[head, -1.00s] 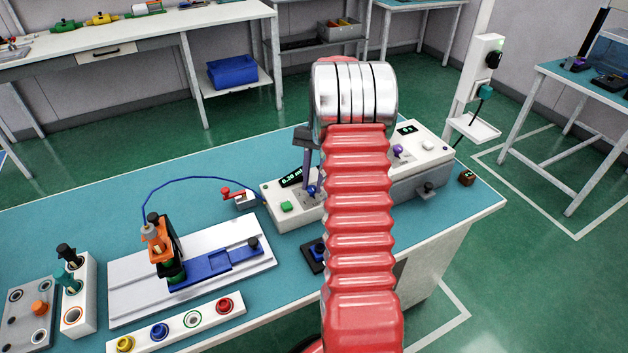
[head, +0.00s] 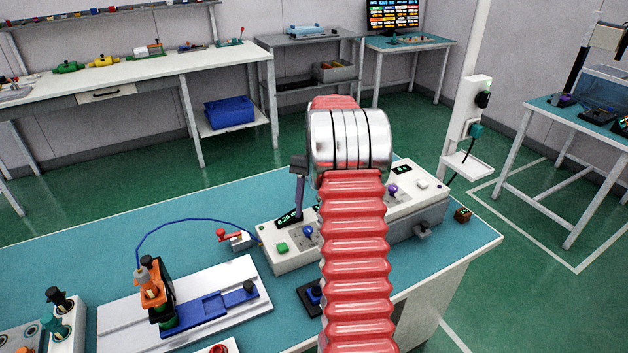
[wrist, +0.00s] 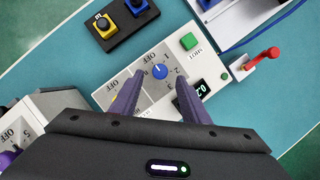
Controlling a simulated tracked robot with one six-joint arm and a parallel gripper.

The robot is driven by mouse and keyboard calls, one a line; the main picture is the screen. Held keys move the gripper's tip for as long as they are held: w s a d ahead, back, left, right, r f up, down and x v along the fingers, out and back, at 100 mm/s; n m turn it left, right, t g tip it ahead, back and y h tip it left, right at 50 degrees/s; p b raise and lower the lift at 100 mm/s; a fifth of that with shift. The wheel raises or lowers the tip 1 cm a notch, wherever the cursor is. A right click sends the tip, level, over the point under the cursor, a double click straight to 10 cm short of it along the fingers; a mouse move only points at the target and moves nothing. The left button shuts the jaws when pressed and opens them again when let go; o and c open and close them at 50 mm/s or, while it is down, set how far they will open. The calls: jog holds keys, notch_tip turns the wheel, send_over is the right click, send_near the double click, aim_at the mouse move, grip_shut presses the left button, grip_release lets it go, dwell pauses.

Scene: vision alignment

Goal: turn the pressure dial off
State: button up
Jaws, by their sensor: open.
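A small round blue dial (wrist: 160,71) sits on a white control box, with OFF and number marks around it. In the head view the blue dial (head: 308,231) is below a lit display (head: 288,218) reading about 0.20. My gripper (wrist: 160,82) is open, and its two purple fingers show on either side of the dial in the wrist view. I cannot tell whether they touch it. In the head view one finger of my gripper (head: 299,212) shows just above the dial; the other is hidden behind my arm. The dial's exact pointer position is too small to read.
A green button (wrist: 189,41) is beside the dial. A red-handled valve (wrist: 255,63) stands beyond the box. A black plate with a yellow and a blue button (wrist: 120,20) lies nearby. A second unit with a purple knob (head: 392,189) is at the right.

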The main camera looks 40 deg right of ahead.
jog(key=v, duration=1)
jog(key=shift+f, duration=0.1)
dwell(0.3)
notch_tip(320, 180, down, 5)
jog(key=n, duration=0.1)
jog(key=s+a+r+n+t+h, duration=0.1)
jog(key=s+a, duration=0.5)
jog(key=a, duration=0.6)
jog(key=s+a+r+n+t+h, duration=0.1)
jog(key=s+a+r+n+t, duration=0.3)
jog(key=a, duration=0.8)
jog(key=s+a+r+n+t+h, duration=0.1)
jog(key=s+a+r+n+t, duration=0.1)
jog(key=s+a+r+n, duration=0.3)
jog(key=s+a+n, duration=0.1)
jog(key=s+a, duration=0.3)
jog(key=a, duration=0.4)
jog(key=shift+s+t+h, duration=0.3)
jog(key=shift+t+h, duration=0.1)
